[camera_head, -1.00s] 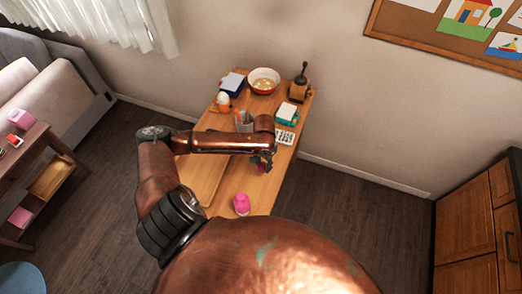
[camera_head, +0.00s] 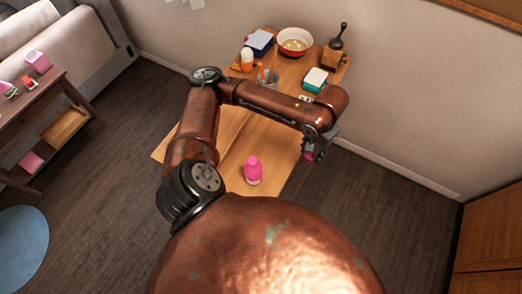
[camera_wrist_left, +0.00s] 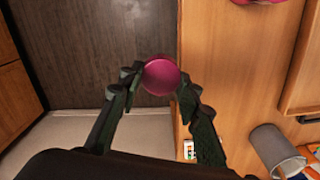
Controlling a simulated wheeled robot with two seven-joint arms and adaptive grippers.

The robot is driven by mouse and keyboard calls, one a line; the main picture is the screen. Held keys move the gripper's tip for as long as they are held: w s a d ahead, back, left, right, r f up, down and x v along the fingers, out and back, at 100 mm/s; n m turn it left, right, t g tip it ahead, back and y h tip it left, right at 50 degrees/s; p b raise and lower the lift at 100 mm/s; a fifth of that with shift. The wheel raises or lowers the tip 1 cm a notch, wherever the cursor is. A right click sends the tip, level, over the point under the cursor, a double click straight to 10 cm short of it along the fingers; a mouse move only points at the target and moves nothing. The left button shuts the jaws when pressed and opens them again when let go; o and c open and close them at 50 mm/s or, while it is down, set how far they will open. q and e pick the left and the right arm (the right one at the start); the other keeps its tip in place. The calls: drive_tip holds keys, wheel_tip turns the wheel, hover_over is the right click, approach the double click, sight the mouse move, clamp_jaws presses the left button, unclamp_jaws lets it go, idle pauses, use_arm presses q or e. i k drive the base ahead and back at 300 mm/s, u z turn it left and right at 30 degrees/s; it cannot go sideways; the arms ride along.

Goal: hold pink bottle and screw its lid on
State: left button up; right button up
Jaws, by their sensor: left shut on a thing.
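The pink bottle (camera_head: 253,170) stands upright near the front of the wooden table (camera_head: 240,180). Its lower edge shows at the top right of the left wrist view (camera_wrist_left: 258,1). My left gripper (camera_head: 311,154) is to the right of the bottle, at the table's right edge. In the left wrist view its fingers (camera_wrist_left: 161,78) are shut on a round, dark pink lid (camera_wrist_left: 161,75), apart from the bottle. From there the lid appears against the floor beside the table edge. My right gripper is in no view.
A grey cup (camera_head: 268,78) with pens, a red-rimmed bowl (camera_head: 295,41), a grinder (camera_head: 335,54), an orange-and-white object (camera_head: 247,62) and a teal-and-white block (camera_head: 315,79) stand at the back of the table. A wooden board (camera_head: 215,140) lies left of the bottle.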

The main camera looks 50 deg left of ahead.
sight(253, 167)
drive_tip(key=z, duration=0.85)
drive_tip(key=k, duration=1.2)
drive_tip(key=u, duration=1.95)
